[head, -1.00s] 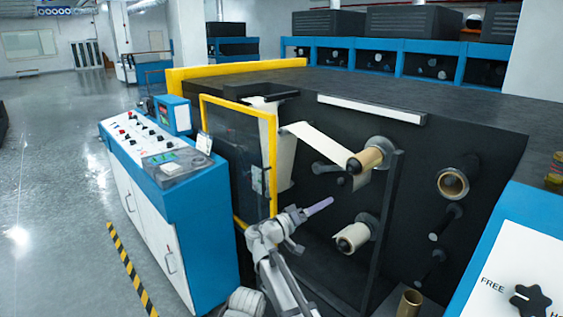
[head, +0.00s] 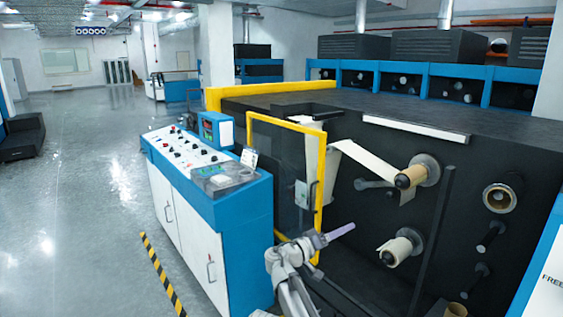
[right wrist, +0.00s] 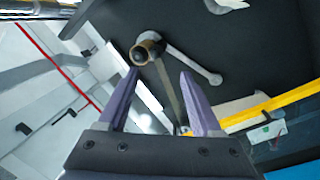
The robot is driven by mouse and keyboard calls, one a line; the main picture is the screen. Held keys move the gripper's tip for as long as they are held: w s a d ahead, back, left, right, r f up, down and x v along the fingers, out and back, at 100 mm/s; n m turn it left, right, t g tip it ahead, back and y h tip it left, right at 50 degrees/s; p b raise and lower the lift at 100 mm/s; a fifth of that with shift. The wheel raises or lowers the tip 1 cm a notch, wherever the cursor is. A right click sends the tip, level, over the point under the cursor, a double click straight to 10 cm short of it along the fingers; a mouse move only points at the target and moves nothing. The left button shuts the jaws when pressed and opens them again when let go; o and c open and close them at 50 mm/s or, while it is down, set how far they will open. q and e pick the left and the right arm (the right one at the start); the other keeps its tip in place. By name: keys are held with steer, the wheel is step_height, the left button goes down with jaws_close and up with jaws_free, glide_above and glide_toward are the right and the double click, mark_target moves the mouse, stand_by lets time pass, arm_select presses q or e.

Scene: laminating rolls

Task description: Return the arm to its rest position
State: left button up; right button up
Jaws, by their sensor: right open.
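My right gripper (head: 330,236) is in front of the black laminating machine (head: 345,215) in the head view, to the right of the yellow-framed door (head: 322,165). In the right wrist view its two purple fingers (right wrist: 160,88) are spread apart with nothing between them. A roll with a brown core (head: 410,177) and white film sits on the machine's upper spindle. A second roll (head: 396,250) sits below it. Both are apart from the gripper. My left gripper is in neither view.
A blue and white control cabinet (head: 225,250) stands left of the arm. A dark upright post (head: 436,240) stands right of the rolls. Black-yellow tape (head: 162,272) marks the floor; the floor beyond is open.

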steer(key=s+d+f+g+y, duration=0.45)
steer(key=s+d+f, duration=0.3)
steer(key=f, duration=0.35)
steer(key=s+a+f+n+g+y, duration=0.1)
steer(key=s+a+f+g+y, duration=0.15)
steer(key=s+f+y, duration=0.65)
steer(key=s+a+f+n+g+y, duration=0.15)
steer(key=s+a+f, duration=0.3)
steer(key=s, duration=0.45)
steer(key=s+a+r+n+g+p, duration=0.1)
steer(key=s+a+r+n+p, duration=0.2)
steer(key=s+a+r+p, duration=0.3)
steer(key=a+r+p, duration=0.3)
steer(key=a, duration=0.3)
steer(key=shift+r+n, duration=0.35)
steer(key=shift+r, duration=0.05)
